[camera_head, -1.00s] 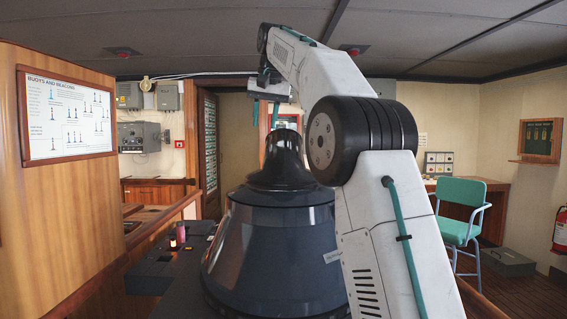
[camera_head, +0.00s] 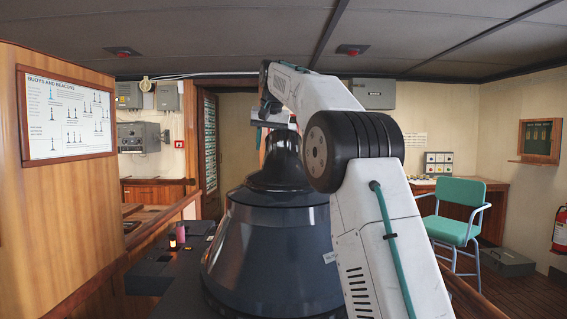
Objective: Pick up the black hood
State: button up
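The black hood (camera_head: 285,158) is a dark, glossy, tapered cover. It stands upright on a large dark rounded console housing (camera_head: 275,245) in the middle of the view. My gripper (camera_head: 270,117) is at the end of my arm, at the top of the hood and seemingly on its far side. The hood's narrow upper end hides my fingers, so I cannot see whether they are open or touch it. My arm's large black joint covers the hood's right edge.
A low dark panel (camera_head: 160,270) with a small lit candle-like item (camera_head: 173,243) and a pink cylinder (camera_head: 181,233) lies left of the console. A wooden partition (camera_head: 60,210) stands at the left. A teal chair (camera_head: 457,220) stands at the right.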

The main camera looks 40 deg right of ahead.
grip_shut()
dwell(1.4)
